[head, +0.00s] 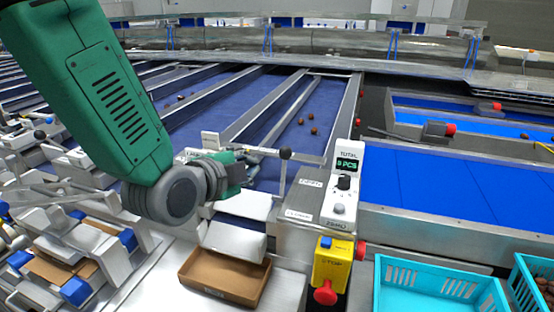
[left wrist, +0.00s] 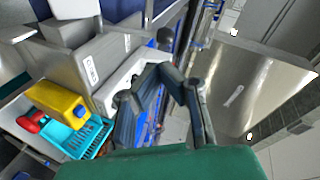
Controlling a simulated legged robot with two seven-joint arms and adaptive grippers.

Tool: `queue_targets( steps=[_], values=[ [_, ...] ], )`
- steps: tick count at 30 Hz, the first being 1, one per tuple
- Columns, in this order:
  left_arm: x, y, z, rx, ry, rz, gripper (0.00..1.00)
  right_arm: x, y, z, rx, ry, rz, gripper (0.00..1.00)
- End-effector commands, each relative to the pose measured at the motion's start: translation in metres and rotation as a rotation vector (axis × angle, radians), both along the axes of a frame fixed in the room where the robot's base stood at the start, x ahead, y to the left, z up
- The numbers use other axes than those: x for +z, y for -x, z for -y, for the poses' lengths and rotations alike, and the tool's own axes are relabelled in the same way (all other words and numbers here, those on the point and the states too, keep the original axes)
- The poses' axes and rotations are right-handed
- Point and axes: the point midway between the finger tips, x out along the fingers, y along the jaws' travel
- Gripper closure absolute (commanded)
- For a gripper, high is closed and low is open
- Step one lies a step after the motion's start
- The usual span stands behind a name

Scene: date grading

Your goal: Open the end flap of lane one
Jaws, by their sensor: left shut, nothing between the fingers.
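Lane one looks to be the rightmost blue lane (head: 318,108), with a few brown dates on it. In the left wrist view the gripper's fingers (left wrist: 164,72) come together. A white chute plate (head: 235,240) lies below the gripper; the flap itself is not clearly seen. My right gripper is not in view.
A brown cardboard tray (head: 222,292) sits under the chute. A counter panel (head: 345,185) reads 0 PCS. A yellow stop box (head: 331,266) with a red button stands in front. Turquoise crates (head: 430,264) and a blue belt (head: 440,190) are at the right.

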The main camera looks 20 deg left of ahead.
Motion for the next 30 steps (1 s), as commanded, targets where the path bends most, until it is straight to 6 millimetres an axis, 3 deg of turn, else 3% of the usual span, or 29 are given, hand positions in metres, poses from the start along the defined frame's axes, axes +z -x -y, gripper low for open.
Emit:
queue_targets(
  steps=[3, 6, 11, 24, 30],
  values=[
    [0.001, 0.016, -0.001, -0.066, -0.193, 0.082, 1.00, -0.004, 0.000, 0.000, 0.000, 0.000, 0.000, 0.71],
    [0.002, 0.023, -0.002, -0.094, -0.280, 0.120, 1.00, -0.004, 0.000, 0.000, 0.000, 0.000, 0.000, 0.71],
    [0.001, 0.015, 0.000, -0.102, -0.309, 0.134, 1.00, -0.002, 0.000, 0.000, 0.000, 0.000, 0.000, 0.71],
    [-0.021, -0.068, 0.017, -0.100, -0.305, 0.133, 1.00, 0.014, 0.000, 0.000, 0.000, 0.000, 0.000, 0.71],
    [-0.029, -0.095, 0.022, -0.099, -0.305, 0.132, 1.00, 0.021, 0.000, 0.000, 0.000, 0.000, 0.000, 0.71]
  ],
)
